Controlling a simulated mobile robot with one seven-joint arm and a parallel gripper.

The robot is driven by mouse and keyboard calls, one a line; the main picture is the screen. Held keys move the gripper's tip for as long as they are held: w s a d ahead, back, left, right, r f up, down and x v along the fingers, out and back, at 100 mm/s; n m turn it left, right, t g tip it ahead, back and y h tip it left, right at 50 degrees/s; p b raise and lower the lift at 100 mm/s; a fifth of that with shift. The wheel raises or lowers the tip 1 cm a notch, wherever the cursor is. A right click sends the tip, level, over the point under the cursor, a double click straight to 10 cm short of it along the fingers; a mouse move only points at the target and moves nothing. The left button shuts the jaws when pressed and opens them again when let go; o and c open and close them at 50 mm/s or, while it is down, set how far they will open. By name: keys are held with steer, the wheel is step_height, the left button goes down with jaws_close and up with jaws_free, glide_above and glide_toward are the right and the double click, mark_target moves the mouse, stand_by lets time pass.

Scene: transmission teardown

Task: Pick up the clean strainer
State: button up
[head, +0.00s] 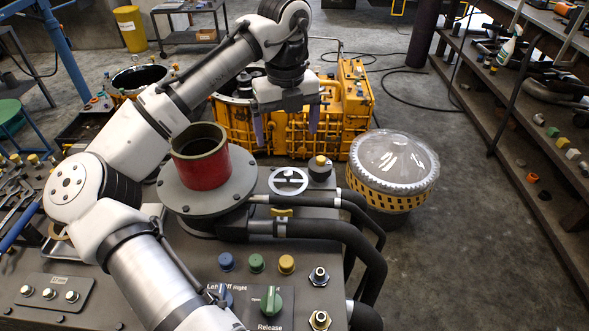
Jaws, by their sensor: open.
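My gripper (286,137) hangs from the arm at the upper middle of the head view. Its two bluish fingers point down, wide apart, with nothing seen between them. It shows in front of the yellow transmission casing. No part is labelled as the clean strainer, and I cannot tell for certain which one it is. A flat, pale round disc with dark cut-outs (289,181) lies on the grey bench top, lower in the picture than the gripper. A round yellow perforated basket (384,196) with a shiny, clear-looking domed top stands to the right, beyond the bench edge.
A red cylinder (201,168) stands on a round grey flange left of the disc. A yellow-capped fitting (320,167) is close to the disc's right. Thick black hoses (330,232) run along the bench's right side. The yellow casing (355,95) stands behind.

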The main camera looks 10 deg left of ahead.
steer(key=p, duration=0.1)
glide_above(288, 172)
step_height(288, 172, down, 7)
steer(key=shift+s+f, duration=0.1)
steer(key=shift+f, duration=0.05)
steer(key=shift+f+p, duration=0.7)
steer(key=shift+f, duration=2.45)
steer(key=shift+c, duration=0.3)
steer(key=c, duration=0.7)
